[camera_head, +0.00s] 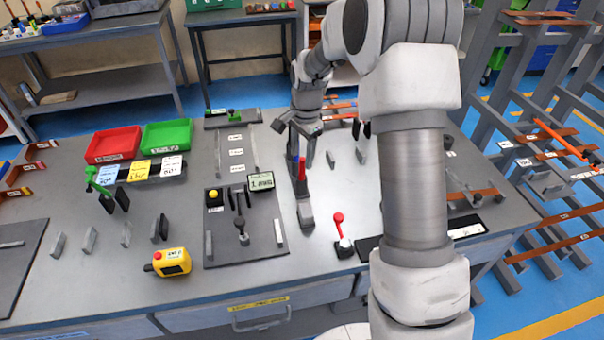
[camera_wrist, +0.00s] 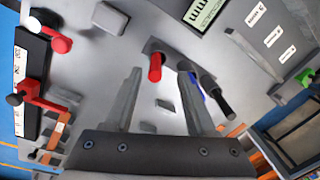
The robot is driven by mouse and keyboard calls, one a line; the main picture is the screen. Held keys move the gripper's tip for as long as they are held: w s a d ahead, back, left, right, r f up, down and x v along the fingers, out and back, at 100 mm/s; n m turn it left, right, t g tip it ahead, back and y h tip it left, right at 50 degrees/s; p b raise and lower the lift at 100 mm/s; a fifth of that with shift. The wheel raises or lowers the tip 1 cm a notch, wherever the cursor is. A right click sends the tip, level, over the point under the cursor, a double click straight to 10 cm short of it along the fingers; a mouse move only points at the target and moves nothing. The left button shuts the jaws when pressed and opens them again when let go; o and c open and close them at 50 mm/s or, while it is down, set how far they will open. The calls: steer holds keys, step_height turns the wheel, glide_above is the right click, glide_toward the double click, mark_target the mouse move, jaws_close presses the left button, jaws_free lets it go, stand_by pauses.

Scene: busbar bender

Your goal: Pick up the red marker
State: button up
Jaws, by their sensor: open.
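The red marker (camera_head: 301,169) stands upright in a small dark holder near the middle of the bench. In the wrist view its red end (camera_wrist: 155,68) shows between my two finger tips, with a gap on both sides. My gripper (camera_head: 296,150) is open and points down just above and around the marker's place; it also shows in the wrist view (camera_wrist: 158,76). The fingers do not appear to touch the marker. A blue marker (camera_wrist: 196,90) and a black marker (camera_wrist: 219,96) stand close by on the right, partly behind my right finger.
A red-knobbed lever (camera_head: 339,224) stands in front of the marker holder. A bending fixture with a small display (camera_head: 261,181) is left of it. Red (camera_head: 113,145) and green (camera_head: 167,134) trays and a yellow control box (camera_head: 171,262) lie farther left.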

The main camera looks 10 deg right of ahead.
mark_target(302, 175)
steer(key=shift+s+f, duration=0.1)
steer(key=shift+f, duration=2.9)
jaws_close()
